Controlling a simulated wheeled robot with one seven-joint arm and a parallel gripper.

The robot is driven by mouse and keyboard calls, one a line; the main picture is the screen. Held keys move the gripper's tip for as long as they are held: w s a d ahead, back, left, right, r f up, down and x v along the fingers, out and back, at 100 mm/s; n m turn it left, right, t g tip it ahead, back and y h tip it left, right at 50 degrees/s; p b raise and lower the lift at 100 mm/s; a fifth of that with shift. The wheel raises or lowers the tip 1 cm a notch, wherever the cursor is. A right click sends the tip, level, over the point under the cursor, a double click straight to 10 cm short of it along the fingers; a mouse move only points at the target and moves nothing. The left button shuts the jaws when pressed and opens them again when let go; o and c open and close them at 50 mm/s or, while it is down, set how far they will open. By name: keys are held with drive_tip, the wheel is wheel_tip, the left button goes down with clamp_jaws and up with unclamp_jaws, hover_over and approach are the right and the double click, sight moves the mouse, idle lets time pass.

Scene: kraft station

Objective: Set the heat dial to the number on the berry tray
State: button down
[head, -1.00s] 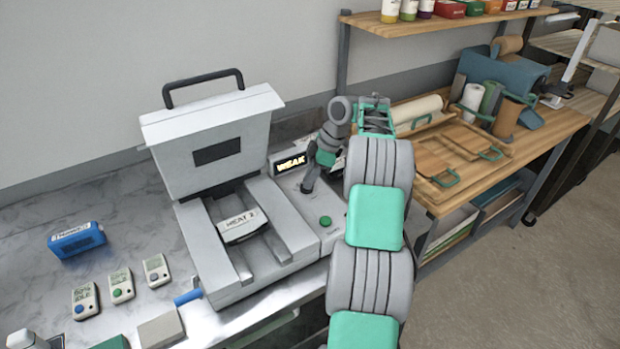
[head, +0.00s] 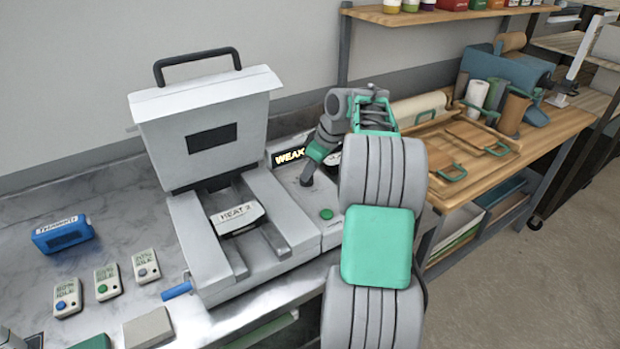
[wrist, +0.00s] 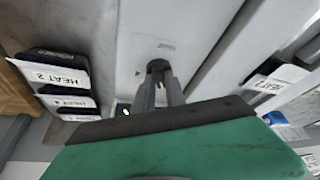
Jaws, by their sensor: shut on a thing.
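A tray with a label reading "HEAT 2" (head: 238,218) sits in the grey sealing machine (head: 262,215), whose lid is raised. It also shows at the right of the wrist view (wrist: 275,84). I cannot make out its contents. My gripper (head: 307,182) points down at the machine's right-hand panel, beside a lit display (head: 289,156) reading "WEAK". In the wrist view my gripper (wrist: 160,80) is shut on a small dark knob (wrist: 157,66), which appears to be the heat dial. The fingers hide most of it, and its setting cannot be read.
A green button (head: 326,214) is on the panel in front of my gripper. Several dark labelled trays (wrist: 62,72) are stacked at the left of the wrist view, the top one marked "HEAT 2".

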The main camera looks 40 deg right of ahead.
drive_tip(key=shift+a+m+h+b, duration=0.1)
drive_tip(key=shift+m+h+b, duration=0.2)
drive_tip(key=shift+m+b, duration=0.4)
drive_tip(key=c, duration=1.4)
unclamp_jaws()
drive_tip(key=p+v, duration=0.1)
drive_tip(key=v, duration=0.6)
drive_tip(key=shift+s+r, duration=0.2)
drive_tip(key=shift+r, duration=0.15)
